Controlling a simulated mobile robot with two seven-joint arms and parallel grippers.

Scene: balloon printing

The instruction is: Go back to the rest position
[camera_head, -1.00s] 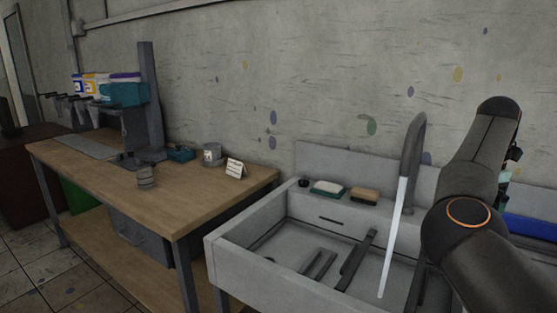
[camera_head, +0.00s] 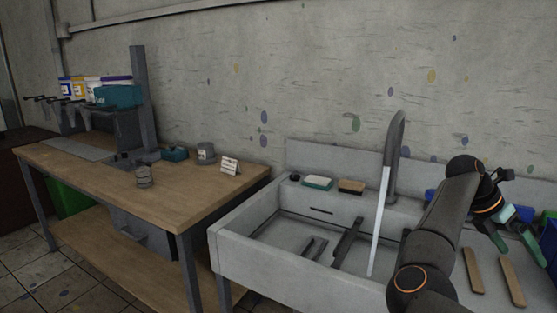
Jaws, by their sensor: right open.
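My right arm comes in from the lower right of the head view, in front of the sink's right side. My right gripper (camera_head: 516,208) is at the far right, over the drainboard side of the sink, with its fingers spread apart. A small pale teal piece shows near the fingers; I cannot tell whether it touches them. My left arm and left gripper are out of view.
The grey sink (camera_head: 250,263) has a tap (camera_head: 394,150) with a white stream of water. A sponge (camera_head: 351,186) and a soap dish (camera_head: 317,182) sit on its back ledge. Wooden sticks (camera_head: 474,270) lie at right. A wooden table (camera_head: 190,200) with a machine (camera_head: 140,100) stands at left.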

